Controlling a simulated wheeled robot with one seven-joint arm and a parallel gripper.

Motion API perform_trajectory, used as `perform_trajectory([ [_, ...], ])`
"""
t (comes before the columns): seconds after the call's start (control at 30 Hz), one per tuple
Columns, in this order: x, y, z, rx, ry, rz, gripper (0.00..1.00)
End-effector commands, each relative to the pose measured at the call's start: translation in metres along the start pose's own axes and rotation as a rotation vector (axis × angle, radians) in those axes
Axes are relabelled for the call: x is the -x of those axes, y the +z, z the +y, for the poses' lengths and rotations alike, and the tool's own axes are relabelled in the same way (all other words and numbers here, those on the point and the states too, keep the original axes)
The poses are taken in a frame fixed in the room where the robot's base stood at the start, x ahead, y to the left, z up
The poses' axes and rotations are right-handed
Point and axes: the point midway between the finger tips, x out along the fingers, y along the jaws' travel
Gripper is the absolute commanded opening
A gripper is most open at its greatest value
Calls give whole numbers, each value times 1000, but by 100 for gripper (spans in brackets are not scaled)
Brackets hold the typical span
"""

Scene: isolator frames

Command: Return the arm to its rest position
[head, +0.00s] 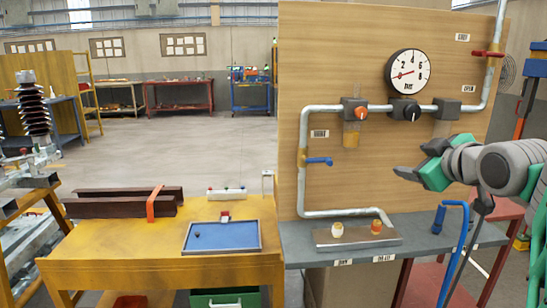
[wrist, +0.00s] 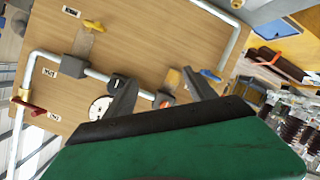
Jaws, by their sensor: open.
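My gripper (head: 413,160) is at the right in the head view, in front of the wooden panel (head: 340,70) and below the round gauge (head: 401,81). Its jaws are apart, with nothing visible between them. In the wrist view, the two dark fingers of my gripper (wrist: 160,92) stand apart above its green body, with the panel (wrist: 150,40) behind them. The arm reaches in from the right edge of the head view. How far the fingers are from the panel is hard to tell.
The panel carries grey pipes, a blue lever (head: 319,161), a red lever (head: 487,53) and an orange knob (head: 360,112). Below is a grey bench (head: 300,255) with a metal plate (head: 330,240). A yellow table (head: 120,245) holds a blue tray (head: 235,237). Open floor lies behind.

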Motion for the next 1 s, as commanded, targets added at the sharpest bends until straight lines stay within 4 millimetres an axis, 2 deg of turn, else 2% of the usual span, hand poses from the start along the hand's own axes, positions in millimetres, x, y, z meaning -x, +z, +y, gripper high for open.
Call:
perform_trajectory([
  [0.03,-1,-13,-18,-69,-49,-43,65],
  [0.07,-3,-12,-33,-118,-78,-79,65],
  [0.17,2,-2,-98,-292,-181,-245,65],
  [0.2,10,7,-129,-360,-221,-331,65],
  [0.27,30,22,-175,-449,-270,-470,65],
  [0.3,46,35,-202,-499,-290,-562,65],
  [0.4,87,68,-253,-578,-310,-759,65],
  [0.43,98,76,-263,-593,-308,-804,65],
  [0.5,116,92,-280,-616,-302,-884,65],
  [0.6,127,104,-291,-629,-293,-932,65],
  [1.0,127,104,-292,-630,-293,-934,65],
])
